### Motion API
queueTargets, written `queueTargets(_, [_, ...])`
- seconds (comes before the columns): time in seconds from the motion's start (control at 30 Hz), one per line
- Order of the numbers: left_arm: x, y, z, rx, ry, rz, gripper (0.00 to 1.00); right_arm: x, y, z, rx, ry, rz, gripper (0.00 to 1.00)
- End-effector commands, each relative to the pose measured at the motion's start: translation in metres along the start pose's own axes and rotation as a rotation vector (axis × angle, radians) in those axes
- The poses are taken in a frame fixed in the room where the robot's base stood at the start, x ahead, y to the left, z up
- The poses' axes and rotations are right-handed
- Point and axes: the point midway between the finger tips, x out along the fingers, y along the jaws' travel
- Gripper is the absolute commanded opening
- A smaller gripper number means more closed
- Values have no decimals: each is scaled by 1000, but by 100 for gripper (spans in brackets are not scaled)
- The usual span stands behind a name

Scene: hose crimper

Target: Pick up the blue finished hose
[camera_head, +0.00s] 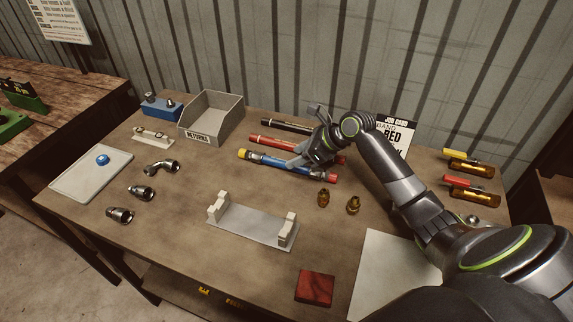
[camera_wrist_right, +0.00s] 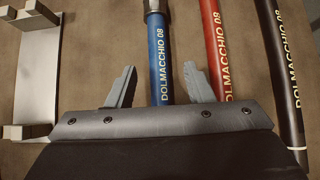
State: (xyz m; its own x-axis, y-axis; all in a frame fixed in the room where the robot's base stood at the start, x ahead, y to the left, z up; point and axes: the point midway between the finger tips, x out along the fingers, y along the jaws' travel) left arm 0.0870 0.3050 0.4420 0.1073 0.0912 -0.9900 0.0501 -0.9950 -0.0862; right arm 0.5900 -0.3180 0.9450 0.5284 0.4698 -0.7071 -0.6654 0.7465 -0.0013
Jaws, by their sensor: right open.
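The blue hose (camera_head: 272,160) lies on the table, with a yellow band at its left end and a red tip at its right end. It also shows in the right wrist view (camera_wrist_right: 157,45), with printed lettering along it. My right gripper (camera_head: 299,156) is open over the hose. In the right wrist view the fingers of the right gripper (camera_wrist_right: 160,84) stand one on each side of the blue hose. I cannot tell how high the fingers are above the table. The gripper partly hides the hose. My left gripper is out of view.
A red hose (camera_head: 268,142) and a black hose (camera_head: 286,125) lie behind the blue one. A white cradle (camera_head: 250,226) stands in front. Brass fittings (camera_head: 353,205) lie at the right. A grey returns bin (camera_head: 232,120) stands at the back left.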

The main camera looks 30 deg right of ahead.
Motion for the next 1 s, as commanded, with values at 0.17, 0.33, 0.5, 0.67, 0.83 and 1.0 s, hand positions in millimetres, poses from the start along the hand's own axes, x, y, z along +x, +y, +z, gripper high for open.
queueTargets(0.17, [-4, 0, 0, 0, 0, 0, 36, 28, 3, -5, 4, -2, 5, 47])
queueTargets(0.33, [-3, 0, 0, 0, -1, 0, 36, 43, 3, -5, 2, -1, 1, 47])
queueTargets(0.5, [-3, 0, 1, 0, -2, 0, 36, 44, 2, -6, 0, 0, 0, 47])
queueTargets(0.67, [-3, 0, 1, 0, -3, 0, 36, 44, 2, -6, 0, 0, 0, 36])
queueTargets(0.83, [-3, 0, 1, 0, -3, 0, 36, 44, 2, -6, 1, 0, 1, 13])
queueTargets(1.0, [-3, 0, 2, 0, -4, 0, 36, 44, 2, -6, 1, 0, 1, 0])
